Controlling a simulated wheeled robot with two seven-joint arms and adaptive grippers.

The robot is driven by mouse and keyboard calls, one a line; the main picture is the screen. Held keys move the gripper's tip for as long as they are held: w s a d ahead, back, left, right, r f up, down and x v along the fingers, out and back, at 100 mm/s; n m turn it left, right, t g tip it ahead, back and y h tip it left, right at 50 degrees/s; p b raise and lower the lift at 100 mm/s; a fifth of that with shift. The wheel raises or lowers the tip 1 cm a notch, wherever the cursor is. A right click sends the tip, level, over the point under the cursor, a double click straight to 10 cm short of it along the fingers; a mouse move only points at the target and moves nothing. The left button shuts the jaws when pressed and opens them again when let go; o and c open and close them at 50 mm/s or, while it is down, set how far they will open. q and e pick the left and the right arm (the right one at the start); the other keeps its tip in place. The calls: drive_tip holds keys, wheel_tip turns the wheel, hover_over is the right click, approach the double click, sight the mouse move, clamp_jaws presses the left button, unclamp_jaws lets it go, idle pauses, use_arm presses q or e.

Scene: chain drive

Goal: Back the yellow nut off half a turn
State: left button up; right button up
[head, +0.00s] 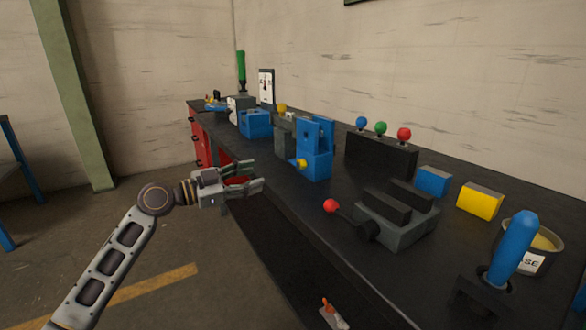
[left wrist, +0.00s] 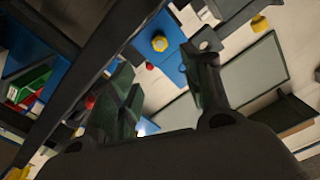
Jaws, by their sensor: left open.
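The yellow nut (head: 301,164) sits low on the near face of the blue bracket (head: 315,150), on the bench's front side. My right gripper is not in view.
The dark bench (head: 285,205) holds a grey block with a red-knobbed lever (head: 331,206), a blue-handled lever (head: 515,245), a tin (head: 540,260) and blue and yellow blocks (head: 481,200). A grey post with a yellow knob (head: 281,107) stands behind the bracket.

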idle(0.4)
use_arm(q)
approach(299, 165)
drive_tip(key=shift+b+x, duration=1.1)
drive_tip(key=shift+x, duration=2.95)
drive_tip(key=shift+r, duration=0.1)
drive_tip(key=c, duration=1)
